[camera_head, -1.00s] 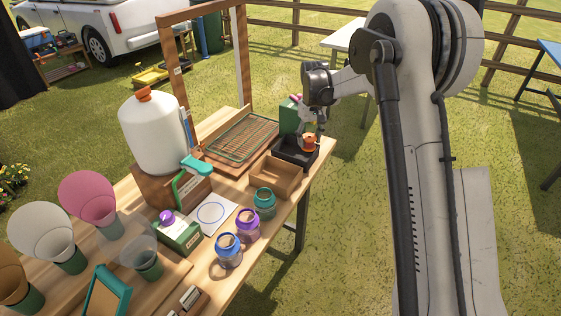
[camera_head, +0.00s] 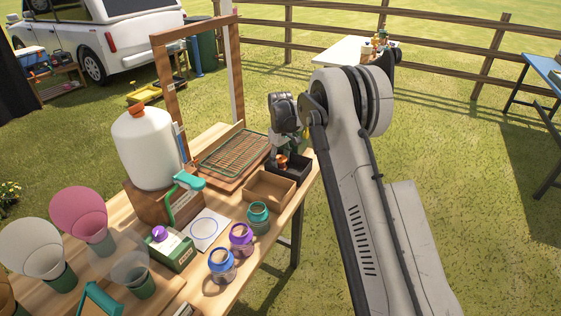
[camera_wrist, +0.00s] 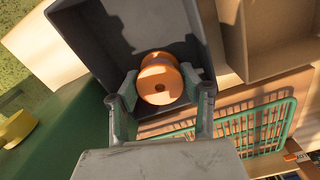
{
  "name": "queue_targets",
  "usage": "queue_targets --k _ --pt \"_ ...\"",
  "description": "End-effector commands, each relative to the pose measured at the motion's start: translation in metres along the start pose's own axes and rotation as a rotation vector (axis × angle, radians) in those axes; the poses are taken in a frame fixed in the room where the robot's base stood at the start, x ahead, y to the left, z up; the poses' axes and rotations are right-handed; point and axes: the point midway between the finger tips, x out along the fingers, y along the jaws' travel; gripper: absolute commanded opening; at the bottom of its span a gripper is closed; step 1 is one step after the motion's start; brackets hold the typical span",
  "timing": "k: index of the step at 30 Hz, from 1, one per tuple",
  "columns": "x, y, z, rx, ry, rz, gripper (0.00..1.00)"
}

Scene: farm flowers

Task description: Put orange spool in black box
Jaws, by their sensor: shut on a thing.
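The orange spool (camera_head: 282,161) is between the two fingers of my gripper (camera_wrist: 158,88), which is shut on it. In the wrist view the spool (camera_wrist: 160,72) shows its round end and centre hole, with a finger on each side. The black box (camera_wrist: 105,45) surrounds it in that view, and the spool is near the box wall closest to my gripper. In the head view the black box (camera_head: 301,171) stands at the table's far right corner, and the spool is at its left part. I cannot tell whether the spool touches the box floor.
An open brown box (camera_head: 270,188) stands beside the black box. A wire rack (camera_head: 232,162) lies on a wooden board behind, with a tall wooden frame (camera_head: 164,72). Several jars, including a teal one (camera_head: 258,217), stand closer. A green object (camera_wrist: 60,140) flanks my gripper.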

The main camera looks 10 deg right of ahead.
Motion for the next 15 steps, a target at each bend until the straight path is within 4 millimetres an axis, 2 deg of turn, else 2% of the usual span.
queue_targets --k 12,13,15 --pt "0.0073 0.0 0.0001 0.0 0.0 0.0 0.18" --pt "0.0067 0.0 0.0001 0.001 0.0 0.0 0.43" --pt "0.0061 0.0 0.0001 0.001 0.0 0.0 0.53"
